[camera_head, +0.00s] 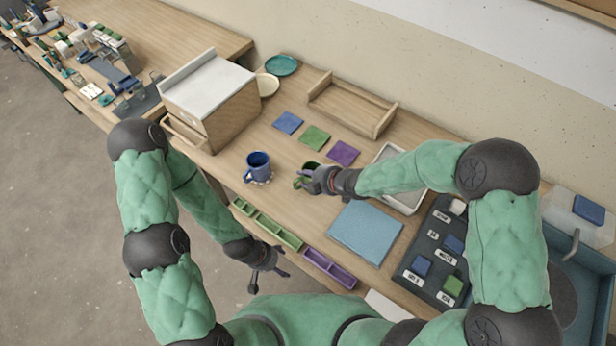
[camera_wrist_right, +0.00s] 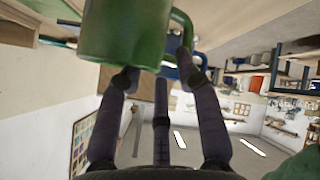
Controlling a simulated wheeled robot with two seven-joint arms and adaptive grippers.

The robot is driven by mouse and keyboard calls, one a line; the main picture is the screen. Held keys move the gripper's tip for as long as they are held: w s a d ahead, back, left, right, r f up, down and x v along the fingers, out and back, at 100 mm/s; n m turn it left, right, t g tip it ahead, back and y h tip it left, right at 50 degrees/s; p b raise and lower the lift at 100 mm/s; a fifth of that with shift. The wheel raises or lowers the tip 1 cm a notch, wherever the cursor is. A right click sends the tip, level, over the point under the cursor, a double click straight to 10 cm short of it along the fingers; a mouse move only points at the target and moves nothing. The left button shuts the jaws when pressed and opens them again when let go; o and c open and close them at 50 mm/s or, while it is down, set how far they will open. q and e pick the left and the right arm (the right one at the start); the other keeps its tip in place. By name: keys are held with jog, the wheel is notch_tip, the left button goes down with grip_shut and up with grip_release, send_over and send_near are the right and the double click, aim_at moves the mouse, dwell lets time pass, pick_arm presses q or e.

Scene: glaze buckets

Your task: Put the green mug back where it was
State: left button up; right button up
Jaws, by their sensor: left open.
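The green mug (camera_head: 303,178) is in the middle of the wooden table, right of a blue mug (camera_head: 258,166); part of it is hidden by my right gripper. My right gripper (camera_head: 310,180) is at the mug's right side. In the right wrist view the green mug (camera_wrist_right: 125,30) fills the top, with its handle on the right. The fingertips (camera_wrist_right: 157,78) are apart and overlap the mug's edge and handle; whether they grip it is unclear. A green square (camera_head: 314,138) lies behind the mug, between blue (camera_head: 288,122) and purple (camera_head: 343,153) squares. My left gripper (camera_head: 265,278) is open and empty, off the table's front edge.
Green (camera_head: 266,223) and purple (camera_head: 330,268) divided trays line the front edge. A blue mat (camera_head: 366,231) and dark board (camera_head: 430,255) lie to the right. A wooden box (camera_head: 210,100) stands left; a wooden tray (camera_head: 352,108) and a white tray (camera_head: 410,196) lie behind.

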jog(key=shift+r, duration=0.1)
jog(key=shift+r, duration=0.2)
jog(key=p+v, duration=0.4)
jog(key=v, duration=0.7)
jog(key=shift+s+d+r, duration=0.25)
